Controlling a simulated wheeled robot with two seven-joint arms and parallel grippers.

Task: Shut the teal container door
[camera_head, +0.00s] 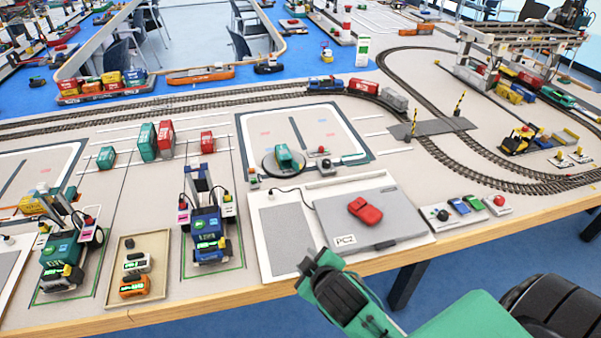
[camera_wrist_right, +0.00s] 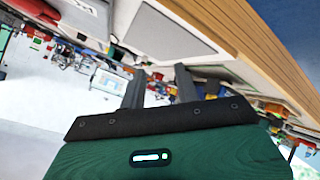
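A small teal container (camera_head: 285,157) sits on a round turntable in the middle of the table. A taller teal container (camera_head: 148,142) stands beside a red one, and a smaller teal container (camera_head: 106,157) lies to its left. I cannot make out a door or its state on any of them. My right gripper (camera_head: 311,270) is by the table's front edge, nearer to me than the containers. In the right wrist view the right gripper (camera_wrist_right: 159,84) has its two fingers apart with nothing between them. My left gripper is not in view.
Two toy cranes (camera_head: 207,225) (camera_head: 65,245) stand at left. Curved rail tracks (camera_head: 440,150) run at right.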

